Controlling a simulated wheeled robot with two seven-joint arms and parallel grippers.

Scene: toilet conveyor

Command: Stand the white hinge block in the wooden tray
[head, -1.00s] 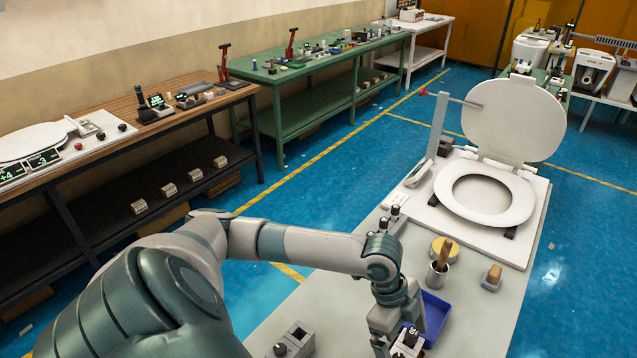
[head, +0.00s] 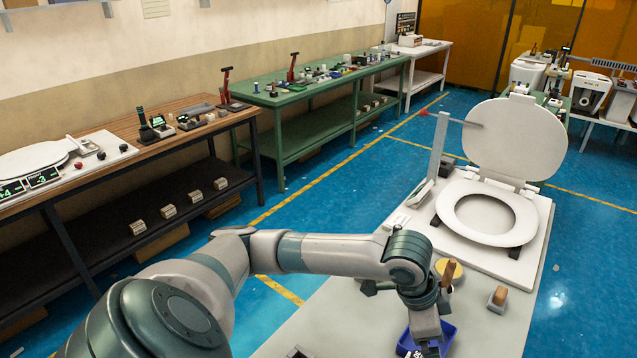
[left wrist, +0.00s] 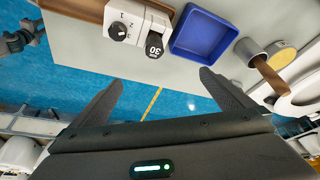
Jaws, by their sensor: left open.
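My left gripper (left wrist: 162,80) is open, with nothing between its two dark fingers in the left wrist view. In the head view its arm reaches in from the left, and the wrist hangs at the bottom edge beside the blue bin (head: 446,338). The fingertips are not clear there. I cannot pick out the white hinge block in either view. A brown wooden edge (left wrist: 62,9) shows at the top left of the left wrist view; I cannot tell whether it belongs to the wooden tray.
A white knobbed unit (left wrist: 136,22) stands beside the blue bin (left wrist: 205,28). A cup (left wrist: 250,50) holds a wooden-handled tool. A wood-topped block (head: 497,299) sits to the right. The toilet seat (head: 488,220) lies behind with its lid raised.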

